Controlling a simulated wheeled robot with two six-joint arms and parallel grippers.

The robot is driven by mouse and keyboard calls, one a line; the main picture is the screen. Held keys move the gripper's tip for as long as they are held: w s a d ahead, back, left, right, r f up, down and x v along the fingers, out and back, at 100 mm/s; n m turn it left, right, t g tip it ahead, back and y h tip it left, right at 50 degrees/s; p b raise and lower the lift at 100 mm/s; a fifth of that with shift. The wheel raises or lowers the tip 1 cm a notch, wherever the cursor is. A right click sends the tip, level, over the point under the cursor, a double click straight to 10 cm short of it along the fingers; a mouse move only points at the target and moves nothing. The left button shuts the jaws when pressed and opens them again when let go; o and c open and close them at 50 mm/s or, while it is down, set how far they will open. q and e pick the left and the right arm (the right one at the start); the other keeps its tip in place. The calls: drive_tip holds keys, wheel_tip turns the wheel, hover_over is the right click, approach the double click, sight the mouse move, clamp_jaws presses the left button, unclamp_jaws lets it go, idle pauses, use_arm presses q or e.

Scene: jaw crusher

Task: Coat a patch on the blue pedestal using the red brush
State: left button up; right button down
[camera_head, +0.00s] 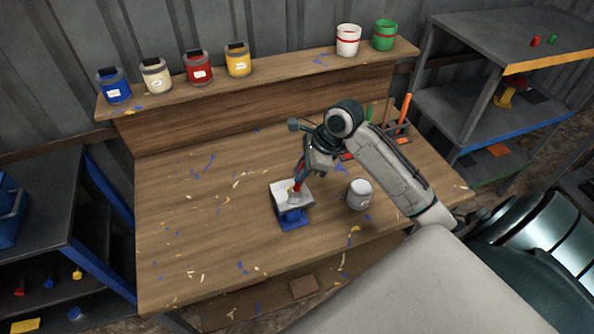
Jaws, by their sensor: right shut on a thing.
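The blue pedestal (292,219) stands on the wooden workbench near its middle. A light grey block or plate (282,195) sits on top of it. My right gripper (301,178) is shut on the red brush (299,185), which points down over the plate. The brush tip appears at the plate's top, but I cannot tell whether it touches. A small yellowish spot shows beside the brush. My right arm comes in from the right and hides part of the bench. My left gripper is not in view.
A grey-white cup (359,193) stands right of the pedestal. A holder (396,132) with an orange-handled tool is behind my arm. Paint cans, including a blue one (114,86) and a green one (384,35), line the back shelf (280,72). The bench's left side is clear apart from flakes.

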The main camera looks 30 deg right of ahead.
drive_tip(key=shift+s+d, duration=0.7)
drive_tip(key=shift+d, duration=2.1)
drive_tip(key=shift+w+a+f, duration=0.1)
drive_tip(key=shift+w+a, duration=0.1)
drive_tip(key=shift+a, duration=0.85)
drive_tip(key=shift+w+a+f, duration=0.1)
drive_tip(key=shift+w+a, duration=0.1)
drive_tip(key=shift+a, duration=0.8)
drive_tip(key=a, duration=0.1)
drive_tip(key=w+a, duration=0.1)
drive_tip(key=a, duration=0.3)
drive_tip(key=shift+w+a+r, duration=0.25)
drive_tip(key=shift+r, duration=0.05)
drive_tip(key=shift+d, duration=0.1)
drive_tip(key=shift+r, duration=2.5)
